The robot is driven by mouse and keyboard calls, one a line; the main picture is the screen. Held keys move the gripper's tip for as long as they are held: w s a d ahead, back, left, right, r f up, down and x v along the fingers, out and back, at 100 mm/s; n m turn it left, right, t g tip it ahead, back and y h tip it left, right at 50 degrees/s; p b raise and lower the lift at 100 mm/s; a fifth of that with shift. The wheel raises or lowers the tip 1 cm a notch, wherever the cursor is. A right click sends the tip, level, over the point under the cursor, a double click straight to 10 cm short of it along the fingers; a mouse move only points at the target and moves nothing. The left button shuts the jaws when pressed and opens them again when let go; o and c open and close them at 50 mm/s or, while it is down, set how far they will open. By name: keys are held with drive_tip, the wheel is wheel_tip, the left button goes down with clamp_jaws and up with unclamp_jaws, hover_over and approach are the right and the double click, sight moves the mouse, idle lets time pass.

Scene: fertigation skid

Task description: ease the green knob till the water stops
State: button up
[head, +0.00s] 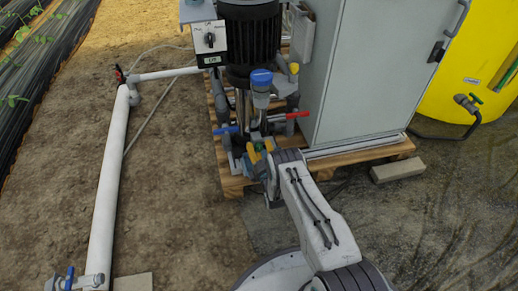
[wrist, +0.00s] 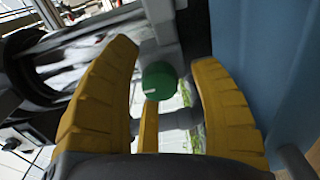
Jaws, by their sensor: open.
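The green knob (wrist: 159,80) is round with a small pale mark and sits in the middle of the wrist view, on grey pipework. My gripper (wrist: 165,62) is open, with one yellow finger left of the knob, one right and a third below it. Gaps show between the knob and the left and right fingers; whether the lower finger touches it I cannot tell. In the head view my gripper (head: 258,154) is low at the front of the skid, and I cannot make out the knob there. I see no clear water stream.
A blue-handled valve (head: 225,130) and a red-handled valve (head: 290,116) flank the skid pipework. A dark motor (head: 250,40) stands behind, and a grey cabinet (head: 360,70) to the right on the wooden pallet (head: 375,152). A blue surface (wrist: 255,70) lies close right in the wrist view.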

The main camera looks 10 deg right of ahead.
clamp_jaws()
drive_tip(key=shift+n, duration=2.4)
unclamp_jaws()
drive_tip(key=shift+s, duration=0.1)
drive_tip(key=s, duration=1.1)
drive_tip(key=shift+s, duration=0.4)
